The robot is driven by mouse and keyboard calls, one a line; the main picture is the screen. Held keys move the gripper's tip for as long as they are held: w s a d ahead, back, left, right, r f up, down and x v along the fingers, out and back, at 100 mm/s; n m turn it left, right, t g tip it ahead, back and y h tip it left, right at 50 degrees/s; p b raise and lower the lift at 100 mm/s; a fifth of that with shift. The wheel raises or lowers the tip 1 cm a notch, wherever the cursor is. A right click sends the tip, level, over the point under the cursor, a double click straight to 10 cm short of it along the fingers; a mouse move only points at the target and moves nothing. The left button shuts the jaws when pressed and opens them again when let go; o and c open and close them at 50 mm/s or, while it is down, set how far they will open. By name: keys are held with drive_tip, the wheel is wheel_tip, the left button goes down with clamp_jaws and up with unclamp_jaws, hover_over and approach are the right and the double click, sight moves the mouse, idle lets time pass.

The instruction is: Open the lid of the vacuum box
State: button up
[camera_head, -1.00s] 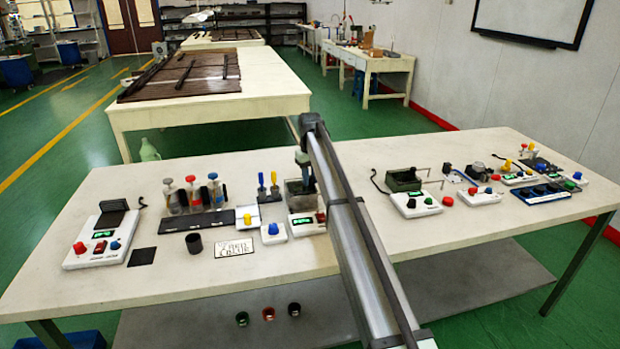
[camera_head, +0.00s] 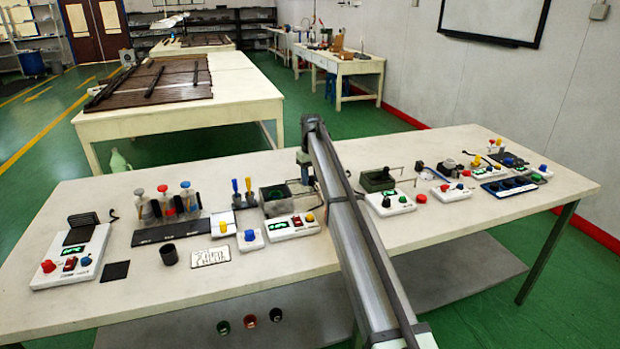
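No part is labelled clearly enough to be sure which is the vacuum box. A grey open-looking box (camera_head: 272,207) sits on a white unit with a green display, left of my gripper. A dark green box (camera_head: 377,181) with thin rods at its right side sits on another white unit with a display, right of my gripper; its top looks closed. My gripper (camera_head: 307,181) hangs from the arm's far end, between these two units in the picture. It seems to hold nothing, but its fingers are too small to read. My arm hides part of the bench behind it.
The white bench (camera_head: 150,305) carries several small devices on both sides. A dark cup (camera_head: 169,254) and a lettered plate (camera_head: 210,256) lie near the left front. Three small cups (camera_head: 250,321) show below the front edge. The right front of the bench is clear.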

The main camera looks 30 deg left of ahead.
drive_tip(key=shift+o, duration=0.7)
wheel_tip(320, 180, up, 14)
drive_tip(key=shift+f, duration=0.1)
idle(0.5)
